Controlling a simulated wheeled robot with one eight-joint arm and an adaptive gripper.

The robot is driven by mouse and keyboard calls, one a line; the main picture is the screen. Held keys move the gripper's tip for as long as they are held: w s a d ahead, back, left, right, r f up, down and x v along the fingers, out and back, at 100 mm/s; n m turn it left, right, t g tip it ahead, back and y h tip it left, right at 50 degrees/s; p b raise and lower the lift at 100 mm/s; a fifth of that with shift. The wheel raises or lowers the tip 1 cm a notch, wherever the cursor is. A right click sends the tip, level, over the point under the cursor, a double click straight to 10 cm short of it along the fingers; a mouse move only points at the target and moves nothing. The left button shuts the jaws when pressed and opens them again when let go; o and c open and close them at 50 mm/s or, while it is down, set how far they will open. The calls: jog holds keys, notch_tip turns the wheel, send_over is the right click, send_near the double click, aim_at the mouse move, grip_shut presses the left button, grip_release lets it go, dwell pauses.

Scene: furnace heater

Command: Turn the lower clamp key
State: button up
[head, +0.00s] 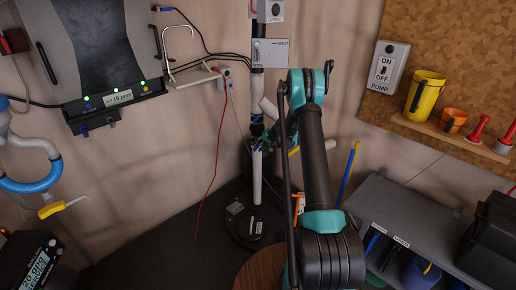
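A vertical pole (257,175) stands on a round dark base (257,228) in the middle of the head view. Dark fittings with blue parts (262,133) sit around it at mid height, probably a clamp. A small yellow part (293,151) shows beside my arm, to the right of the pole. I cannot make out which part is the lower clamp key. My arm rises from the bottom to a teal joint (308,86) and covers the area just right of the pole. My gripper's fingers cannot be made out.
A dark heater unit (115,97) with a display hangs at upper left. A white bracket (196,79) and a hanging red cable (219,150) lie left of the pole. A grey shelf (420,220) and pump switch (387,67) are at right. A round wooden top (262,271) is in front.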

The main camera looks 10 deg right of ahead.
jog(key=v, duration=1.1)
jog(key=shift+s+d+r, duration=0.15)
